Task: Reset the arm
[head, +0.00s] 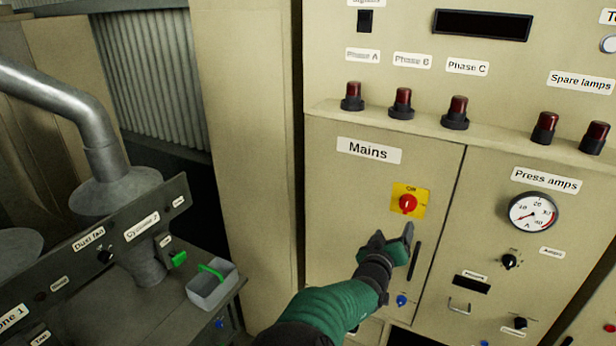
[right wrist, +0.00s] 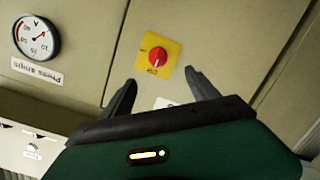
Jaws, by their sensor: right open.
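My right gripper (head: 392,244) is raised in front of the cream control cabinet, just below the red rotary mains switch (head: 407,203) on its yellow plate. Its two fingers are apart with nothing between them. In the right wrist view the open fingers (right wrist: 160,92) frame the red switch (right wrist: 158,57), with a gap between the fingertips and the panel. The green sleeve of my right arm comes up from the bottom of the head view. My left gripper is not in view.
The Mains door (head: 342,225) has a dark vertical handle (head: 414,262) close to my right gripper. A press amps gauge (head: 532,212) and several dark red lamps are on the cabinet. At left, a grey bin (head: 211,291) with a green handle stands near a metal duct (head: 60,95).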

